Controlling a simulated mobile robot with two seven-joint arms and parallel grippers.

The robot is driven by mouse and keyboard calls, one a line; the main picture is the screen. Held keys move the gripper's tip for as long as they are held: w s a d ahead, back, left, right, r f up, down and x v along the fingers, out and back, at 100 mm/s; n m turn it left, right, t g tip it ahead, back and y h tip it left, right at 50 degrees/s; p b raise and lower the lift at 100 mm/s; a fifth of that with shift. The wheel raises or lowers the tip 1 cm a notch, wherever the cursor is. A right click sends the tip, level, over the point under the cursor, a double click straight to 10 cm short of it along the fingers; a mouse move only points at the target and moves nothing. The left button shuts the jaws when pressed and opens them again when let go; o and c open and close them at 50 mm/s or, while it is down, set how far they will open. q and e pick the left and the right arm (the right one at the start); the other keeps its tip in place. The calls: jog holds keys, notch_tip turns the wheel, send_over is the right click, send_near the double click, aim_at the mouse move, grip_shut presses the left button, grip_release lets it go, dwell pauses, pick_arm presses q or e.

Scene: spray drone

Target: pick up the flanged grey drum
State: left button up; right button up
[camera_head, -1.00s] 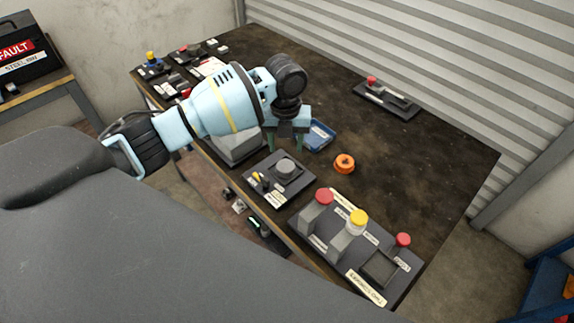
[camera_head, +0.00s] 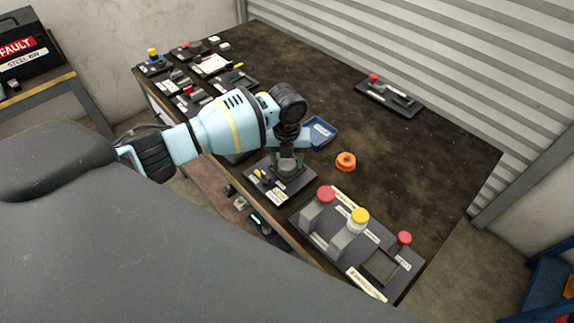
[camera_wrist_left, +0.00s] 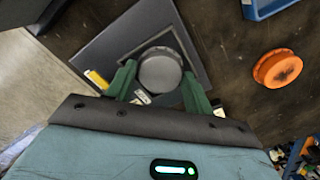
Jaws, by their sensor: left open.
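The flanged grey drum (camera_head: 287,164) stands on a dark square plate (camera_head: 297,184) near the table's front edge. In the left wrist view the drum (camera_wrist_left: 160,70) shows as a round grey top with a wider rim. My left gripper (camera_head: 286,160) is over the drum and points down. Its green fingers (camera_wrist_left: 160,85) are open, one on each side of the drum; whether they touch it I cannot tell. The gripper partly hides the drum in the head view. My right gripper is not in view.
An orange ring-like part (camera_head: 346,162) lies right of the plate. A blue tray (camera_head: 320,133) is behind the gripper. A panel with red and yellow knobs (camera_head: 345,235) stands in front to the right. The table's right middle is clear.

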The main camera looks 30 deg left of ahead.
aim_at(287, 163)
pick_arm(q)
jog(key=c, duration=0.6)
jog(key=shift+r, duration=0.1)
jog(key=shift+c, duration=0.2)
notch_tip(287, 163, up, 10)
